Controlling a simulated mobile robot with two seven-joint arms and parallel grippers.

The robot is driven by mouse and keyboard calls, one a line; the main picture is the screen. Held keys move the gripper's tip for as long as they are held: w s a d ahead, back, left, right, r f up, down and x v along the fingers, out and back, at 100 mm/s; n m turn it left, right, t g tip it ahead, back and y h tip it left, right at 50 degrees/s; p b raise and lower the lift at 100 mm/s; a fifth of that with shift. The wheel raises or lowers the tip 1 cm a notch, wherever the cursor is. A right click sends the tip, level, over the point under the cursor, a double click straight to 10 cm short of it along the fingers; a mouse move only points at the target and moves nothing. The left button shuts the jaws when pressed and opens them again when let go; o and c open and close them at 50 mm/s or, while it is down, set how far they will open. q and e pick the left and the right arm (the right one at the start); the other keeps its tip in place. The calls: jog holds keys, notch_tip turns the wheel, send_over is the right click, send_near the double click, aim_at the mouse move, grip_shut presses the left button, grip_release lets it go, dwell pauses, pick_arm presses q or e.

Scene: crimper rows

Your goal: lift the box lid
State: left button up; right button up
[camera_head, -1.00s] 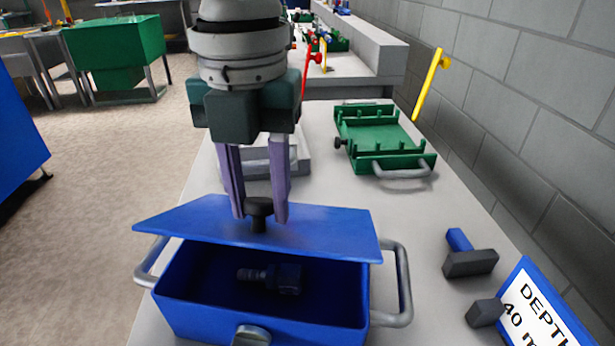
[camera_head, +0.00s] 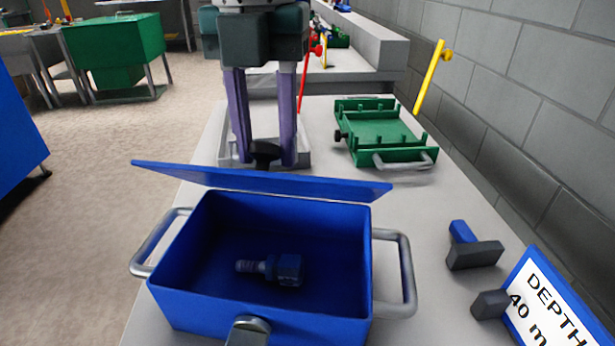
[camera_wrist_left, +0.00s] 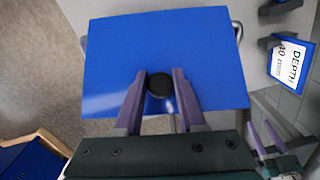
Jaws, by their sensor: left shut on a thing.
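The blue box (camera_head: 330,312) stands on the bench with its top open. A dark bolt-like part (camera_head: 270,269) lies inside it. The blue lid (camera_head: 330,187) is tilted and raised above the box's far rim. My left gripper (camera_head: 266,160) is shut on the lid's black knob (camera_head: 264,152), with a purple finger on each side. The left wrist view shows the lid (camera_wrist_left: 165,50) from above, with the round knob (camera_wrist_left: 160,86) between the fingers. My right gripper is not seen in the head view; a purple finger pair (camera_wrist_left: 268,138) at the wrist view's right edge may be its.
The box has grey side handles (camera_head: 402,275) and a front latch (camera_head: 248,330). A green tray (camera_head: 382,137) stands behind to the right. A blue-and-grey clamp-like piece (camera_head: 472,247) and a DEPTH sign (camera_head: 548,300) are at the right. A grey wall borders the bench.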

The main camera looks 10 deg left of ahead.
pick_arm(q)
jog(key=shift+w+r+b, duration=0.3)
jog(key=shift+w, duration=0.35)
jog(key=shift+w+r+b, duration=0.2)
jog(key=shift+w+r, duration=0.3)
jog(key=shift+w, duration=0.15)
jog(key=shift+w+r+b, duration=0.2)
jog(key=shift+w+r, duration=0.25)
jog(key=shift+w, duration=0.2)
jog(key=shift+c, duration=0.2)
